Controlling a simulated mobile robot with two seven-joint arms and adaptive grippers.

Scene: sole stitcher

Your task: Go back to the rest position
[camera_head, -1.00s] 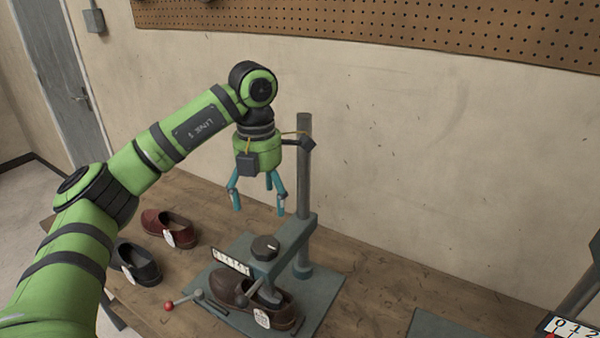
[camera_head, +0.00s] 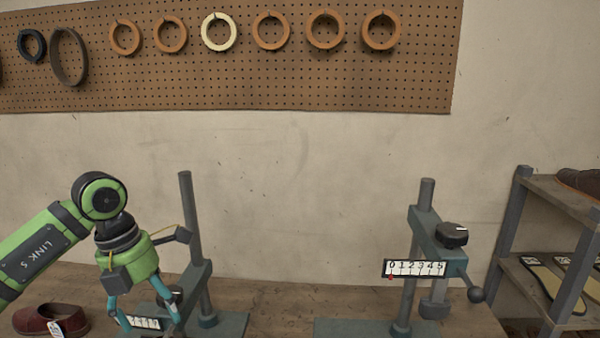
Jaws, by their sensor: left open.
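My left gripper (camera_head: 145,318) shows at the lower left, pointing down with its blue fingers apart and nothing between them. My green left arm (camera_head: 35,250) comes in from the left edge. The gripper is in front of the left stitcher stand (camera_head: 190,240) and hides part of it. I cannot tell whether they touch. A small scale plate on that stand shows between the fingers. My right gripper is not in view.
A second stand (camera_head: 418,240) with a number scale (camera_head: 413,268) and a black knob is right of centre. A red-brown shoe (camera_head: 50,320) is at the lower left. A shelf rack (camera_head: 560,200) with soles stands at the right. Rings hang on a pegboard (camera_head: 300,85).

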